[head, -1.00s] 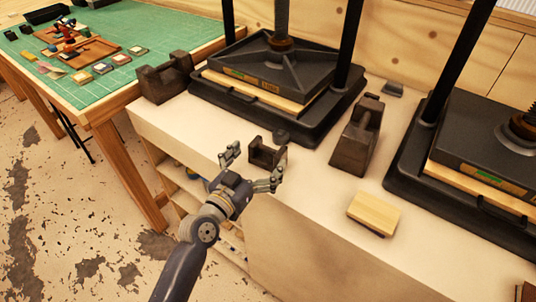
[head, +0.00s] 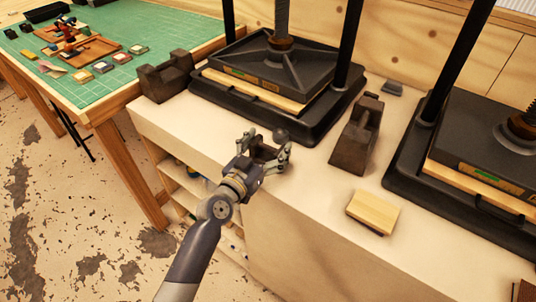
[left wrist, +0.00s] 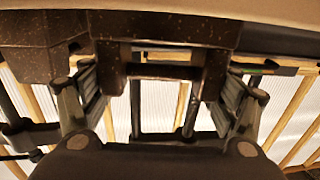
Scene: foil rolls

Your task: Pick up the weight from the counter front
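The weight (head: 266,152) at the counter front is a small dark block with upright ends, partly hidden by my left gripper. My left gripper (head: 268,149) is open, with its fingers on either side of the weight. In the left wrist view, a dark speckled weight (left wrist: 165,28) with a handle bar fills the top middle, and my left gripper's fingers (left wrist: 160,95) stand apart to its left and right. I cannot tell whether they touch it. My right gripper is not in view.
Two black presses (head: 270,85) (head: 480,150) stand behind. A larger dark weight (head: 361,135) stands to the right, another (head: 165,77) at the back left. A wooden block (head: 373,212) lies at the front right. A green-topped table (head: 105,75) is at the left.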

